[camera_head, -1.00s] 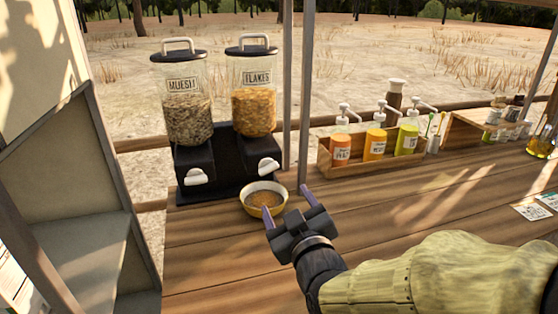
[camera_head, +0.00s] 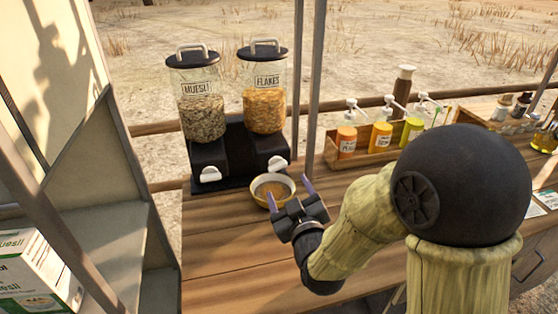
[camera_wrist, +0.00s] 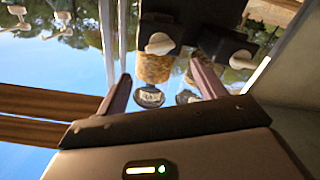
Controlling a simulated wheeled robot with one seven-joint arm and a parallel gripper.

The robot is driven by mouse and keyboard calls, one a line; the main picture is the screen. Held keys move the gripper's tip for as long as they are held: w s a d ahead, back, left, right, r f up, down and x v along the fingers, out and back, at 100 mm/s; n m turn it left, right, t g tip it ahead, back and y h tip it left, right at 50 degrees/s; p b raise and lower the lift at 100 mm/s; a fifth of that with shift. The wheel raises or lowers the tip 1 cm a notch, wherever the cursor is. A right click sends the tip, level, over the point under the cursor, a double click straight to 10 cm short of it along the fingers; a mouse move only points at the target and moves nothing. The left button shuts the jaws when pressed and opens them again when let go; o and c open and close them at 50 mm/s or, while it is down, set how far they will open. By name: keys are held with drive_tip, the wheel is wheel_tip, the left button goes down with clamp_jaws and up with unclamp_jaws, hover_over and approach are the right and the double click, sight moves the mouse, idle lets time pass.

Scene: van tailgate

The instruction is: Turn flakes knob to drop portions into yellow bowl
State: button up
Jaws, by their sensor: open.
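The flakes dispenser (camera_head: 264,100) is a clear canister of orange flakes with a black lid, on a black stand. Its white knob (camera_head: 277,164) is at the front of the stand; it also shows in the upside-down wrist view (camera_wrist: 159,43). The yellow bowl (camera_head: 262,203) stands on the counter just below that knob, with brown contents inside. My gripper (camera_head: 290,190) is open and empty, with its two purple fingers pointing toward the dispenser beside the bowl's right front. I cannot tell whether a finger touches the bowl. The bowl is not visible in the wrist view.
A muesli dispenser (camera_head: 201,108) with its own white knob (camera_head: 210,174) stands left of the flakes. A grey post (camera_head: 313,90) rises just right of the flakes. A wooden rack (camera_head: 345,153) holds several pump bottles. The wooden counter (camera_head: 230,265) at the front left is clear.

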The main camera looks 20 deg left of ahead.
sight(279, 168)
drive_tip(key=shift+w+r+p, duration=0.1)
drive_tip(key=shift+r+p, duration=0.05)
drive_tip(key=shift+p, duration=1.05)
drive_tip(key=p+x, duration=0.3)
drive_tip(key=x, duration=0.6)
drive_tip(key=shift+p, duration=0.3)
drive_tip(key=c, duration=1)
drive_tip(key=shift+o, duration=0.2)
drive_tip(key=m+b, duration=0.2)
drive_tip(key=b, duration=0.1)
drive_tip(key=shift+d+f, duration=0.1)
drive_tip(key=shift+f, duration=0.3)
drive_tip(key=shift+m+b, duration=0.9)
drive_tip(key=shift+r+m, duration=0.25)
drive_tip(key=shift+m, duration=0.15)
